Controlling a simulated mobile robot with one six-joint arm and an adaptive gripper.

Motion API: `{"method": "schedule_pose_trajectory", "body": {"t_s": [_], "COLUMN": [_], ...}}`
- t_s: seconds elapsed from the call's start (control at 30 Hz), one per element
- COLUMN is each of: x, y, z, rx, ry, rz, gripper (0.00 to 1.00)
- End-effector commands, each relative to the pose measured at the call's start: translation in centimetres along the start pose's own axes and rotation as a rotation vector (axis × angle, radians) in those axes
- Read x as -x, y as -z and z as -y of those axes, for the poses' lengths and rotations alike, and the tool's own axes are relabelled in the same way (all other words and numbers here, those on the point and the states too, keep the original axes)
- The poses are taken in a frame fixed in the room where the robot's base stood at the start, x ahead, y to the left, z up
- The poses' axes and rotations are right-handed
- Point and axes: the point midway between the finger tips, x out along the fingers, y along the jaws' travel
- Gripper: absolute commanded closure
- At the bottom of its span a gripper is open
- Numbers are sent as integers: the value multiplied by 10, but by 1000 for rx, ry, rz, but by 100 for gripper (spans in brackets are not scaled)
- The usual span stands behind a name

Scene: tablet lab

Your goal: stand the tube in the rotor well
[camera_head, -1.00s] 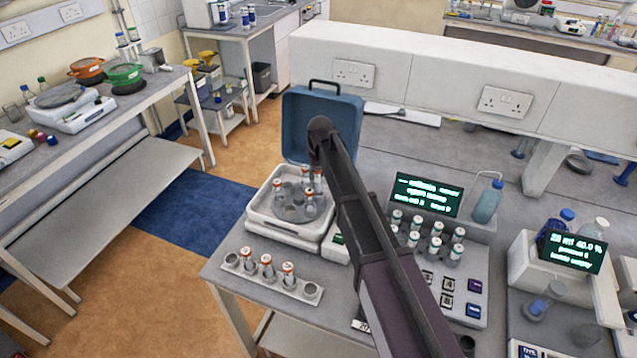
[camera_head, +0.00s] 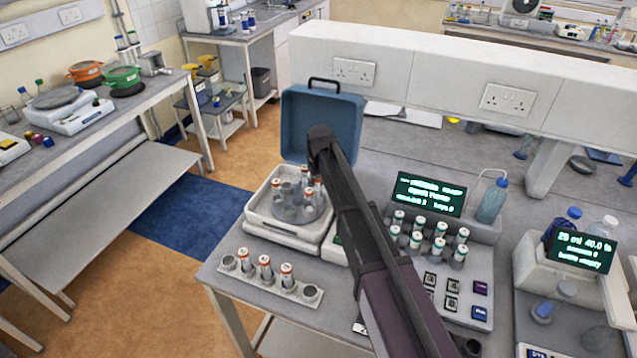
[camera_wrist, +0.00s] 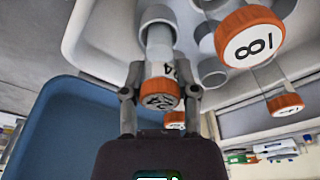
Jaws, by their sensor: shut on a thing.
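The tube (camera_wrist: 160,72), clear with an orange cap marked 24, is between the fingers of my gripper (camera_wrist: 161,93) in the wrist view. My gripper is shut on it near the cap. The tube's far end lines up with a grey rotor well (camera_wrist: 157,16); I cannot tell how deep it sits. The rotor (camera_head: 290,213) is in the white centrifuge (camera_head: 262,222), with several orange-capped tubes in it. A tube marked 18 (camera_wrist: 250,38) stands close beside my gripper. In the head view my arm hides most of my gripper and the held tube.
The blue centrifuge lid (camera_head: 345,110) stands open behind the rotor. A white rack (camera_head: 300,292) with orange-capped tubes is in front. White-capped tubes (camera_head: 416,238) and a display (camera_head: 429,194) stand to the right of my arm.

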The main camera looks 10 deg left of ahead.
Motion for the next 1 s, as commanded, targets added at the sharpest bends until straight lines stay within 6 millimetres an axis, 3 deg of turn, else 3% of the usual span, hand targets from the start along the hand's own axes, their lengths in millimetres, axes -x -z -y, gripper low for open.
{"method": "schedule_pose_trajectory", "body": {"t_s": [0.13,0.17,0.27,0.73,1.0], "x": [-4,-3,-3,-2,9], "y": [-1,0,0,0,0], "z": [0,0,0,0,0], "rx": [0,0,0,0,0], "ry": [0,0,0,0,0], "rz": [0,0,0,0,0], "gripper": [100,55,27,27,27]}}
